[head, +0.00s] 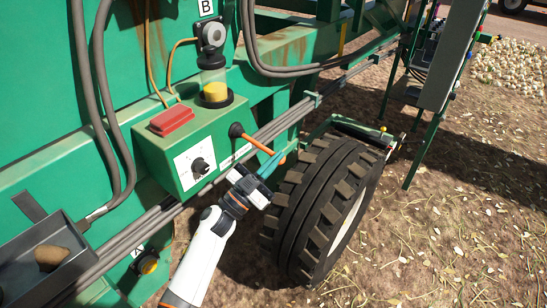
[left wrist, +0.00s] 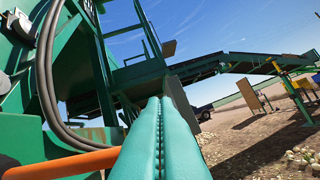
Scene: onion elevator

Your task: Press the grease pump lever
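The grease pump lever (head: 256,145) is an orange rod on a black pivot on the side of the green pump box (head: 215,135). It slopes down to the right. My left gripper (head: 270,163) is at the lever's outer end, and its teal fingers overlap the rod in the head view. In the left wrist view the lever (left wrist: 60,164) comes in from the left and runs behind the fingers (left wrist: 160,140). The fingers lie flat together with nothing visible between them. I cannot tell whether they touch the lever. My right gripper is not in view.
The box carries a red block (head: 172,120), a yellow-filled clear container (head: 215,92) and a black knob (head: 200,166). A large tyre (head: 325,205) stands close right of my gripper. Grey hoses (head: 105,110) hang at left, above a grey tray (head: 35,265). Open ground lies at right.

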